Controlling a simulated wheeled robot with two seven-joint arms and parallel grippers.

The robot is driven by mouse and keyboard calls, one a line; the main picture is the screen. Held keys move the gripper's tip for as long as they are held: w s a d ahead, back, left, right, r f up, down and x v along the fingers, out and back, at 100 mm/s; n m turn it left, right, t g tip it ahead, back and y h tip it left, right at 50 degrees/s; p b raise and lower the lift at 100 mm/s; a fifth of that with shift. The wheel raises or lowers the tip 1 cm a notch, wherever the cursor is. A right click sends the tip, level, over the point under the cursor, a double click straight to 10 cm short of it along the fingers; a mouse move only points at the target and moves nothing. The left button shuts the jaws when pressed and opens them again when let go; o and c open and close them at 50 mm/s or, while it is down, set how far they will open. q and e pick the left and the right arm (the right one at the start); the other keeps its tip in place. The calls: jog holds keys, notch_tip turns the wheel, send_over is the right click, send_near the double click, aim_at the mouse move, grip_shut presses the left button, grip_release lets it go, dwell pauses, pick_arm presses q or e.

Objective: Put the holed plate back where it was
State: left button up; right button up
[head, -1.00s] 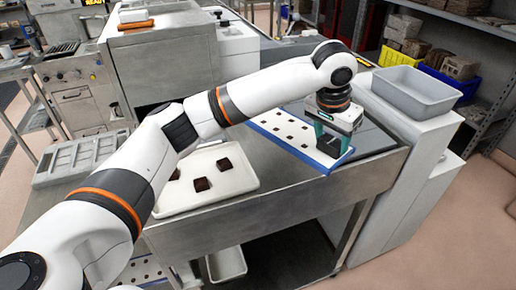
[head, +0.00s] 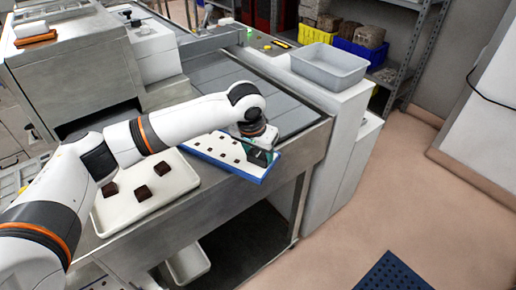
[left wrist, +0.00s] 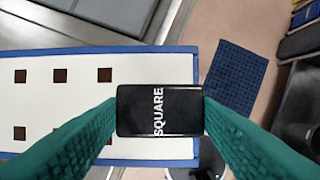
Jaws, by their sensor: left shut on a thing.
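The holed plate (head: 208,146) is white with a blue rim and rows of small square holes. In the head view it is at the bench's front edge, its right end reaching past the edge. My left gripper (head: 261,156) is above that end. The left wrist view shows the plate (left wrist: 80,103) below, with the green fingers of my left gripper (left wrist: 160,112) shut on a black block (left wrist: 140,97) marked SQUARE at the plate's end. I cannot tell whether the plate touches the bench. My right gripper is not in view.
A white tray (head: 128,212) with dark square pieces is left of the plate. The steel bench (head: 225,205) has a dark conveyor surface (head: 225,75) behind. A grey bin (head: 328,62) stands at the back right. A blue perforated mat (head: 393,277) lies on the open floor.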

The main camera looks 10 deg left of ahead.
pick_arm(q)
jog(key=shift+w, duration=0.1)
jog(key=o, duration=1.5)
jog(key=shift+f, duration=0.1)
jog(key=shift+o, duration=0.2)
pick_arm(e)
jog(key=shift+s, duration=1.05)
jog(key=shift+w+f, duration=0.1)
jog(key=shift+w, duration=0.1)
